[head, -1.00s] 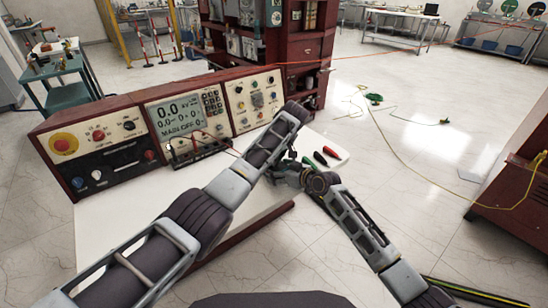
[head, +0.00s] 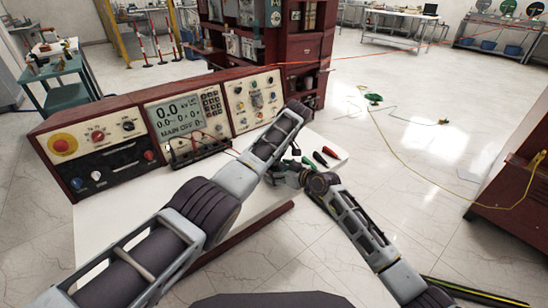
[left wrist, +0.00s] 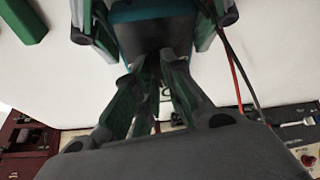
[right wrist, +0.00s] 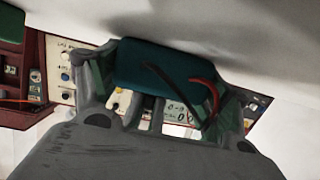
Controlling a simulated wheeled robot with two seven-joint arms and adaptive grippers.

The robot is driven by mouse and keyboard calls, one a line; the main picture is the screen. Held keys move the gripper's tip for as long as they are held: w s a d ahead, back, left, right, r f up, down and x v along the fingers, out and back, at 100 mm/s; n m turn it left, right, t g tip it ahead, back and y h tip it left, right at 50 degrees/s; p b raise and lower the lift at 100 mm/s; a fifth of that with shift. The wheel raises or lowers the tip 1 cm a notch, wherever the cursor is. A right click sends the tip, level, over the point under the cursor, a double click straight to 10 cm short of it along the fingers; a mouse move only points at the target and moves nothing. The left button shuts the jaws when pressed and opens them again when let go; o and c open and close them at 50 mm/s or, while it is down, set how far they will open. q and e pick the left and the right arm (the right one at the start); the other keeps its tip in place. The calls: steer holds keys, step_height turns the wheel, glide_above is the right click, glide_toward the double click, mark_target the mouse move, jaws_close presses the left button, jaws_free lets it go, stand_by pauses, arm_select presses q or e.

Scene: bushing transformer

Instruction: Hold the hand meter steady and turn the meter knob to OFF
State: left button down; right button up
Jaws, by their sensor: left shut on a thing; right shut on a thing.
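The hand meter is a dark teal body (right wrist: 158,65) in the right wrist view, with red and black leads beside it. My right gripper (right wrist: 160,80) is shut on it, one finger on each side. The meter also shows at the top of the left wrist view (left wrist: 155,28), with the right gripper's fingers at its sides. My left gripper (left wrist: 156,62) has its fingers close together at the meter. The knob is hidden there, so its setting cannot be read. In the head view both grippers meet above the white table, largely hidden by my left arm.
The red test console (head: 104,152) stands along the table's back edge, its display reading 0.0. A red-handled tool (head: 320,159) and a black one (head: 330,152) lie on the white table (head: 110,240) just right of the grippers.

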arm_select(q)
steer(key=c, duration=1.5)
jaws_free()
steer(key=shift+a+f, duration=0.15)
steer(key=v, duration=1.2)
